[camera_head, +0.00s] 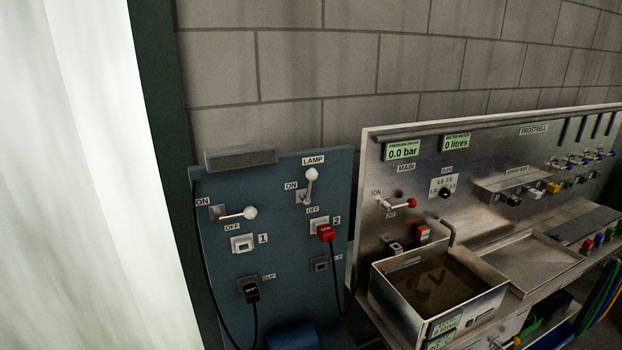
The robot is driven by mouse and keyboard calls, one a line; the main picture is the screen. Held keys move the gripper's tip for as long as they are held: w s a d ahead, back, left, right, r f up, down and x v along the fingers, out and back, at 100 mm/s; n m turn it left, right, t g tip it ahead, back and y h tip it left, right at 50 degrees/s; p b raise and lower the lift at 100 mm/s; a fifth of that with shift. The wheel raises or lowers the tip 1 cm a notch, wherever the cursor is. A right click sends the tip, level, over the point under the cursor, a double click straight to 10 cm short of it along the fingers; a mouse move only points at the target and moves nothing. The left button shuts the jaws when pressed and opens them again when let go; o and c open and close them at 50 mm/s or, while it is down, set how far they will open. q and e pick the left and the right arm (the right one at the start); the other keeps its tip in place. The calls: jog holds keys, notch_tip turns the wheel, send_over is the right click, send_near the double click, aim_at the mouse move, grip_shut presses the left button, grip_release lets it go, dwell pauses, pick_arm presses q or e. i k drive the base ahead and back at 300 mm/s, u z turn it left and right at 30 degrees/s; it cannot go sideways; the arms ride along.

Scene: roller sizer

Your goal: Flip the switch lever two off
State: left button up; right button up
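The blue switch panel (285,255) stands against the wall at centre left. The switch lever above the socket numbered 2, under the LAMP label, is lever two (309,184); its white knob points up, with ON at its left and OFF below. Lever one (237,214), at the left of the panel, points right toward its white knob, with OFF below it. A red plug (325,232) sits in socket 2. Socket 1 (242,243) looks empty. Neither of my grippers shows in this view.
A black plug (251,290) with a cable hangs low on the panel. A steel bench (510,262) with gauges, a main lever (398,204) and a basin of murky water (438,287) stands to the right. A pale curtain-like surface (75,180) fills the left.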

aim_at(312, 174)
jog(key=z, duration=2.3)
jog(key=k, duration=1.45)
jog(key=u, duration=2.2)
jog(key=i, duration=1)
jog(key=u, duration=0.1)
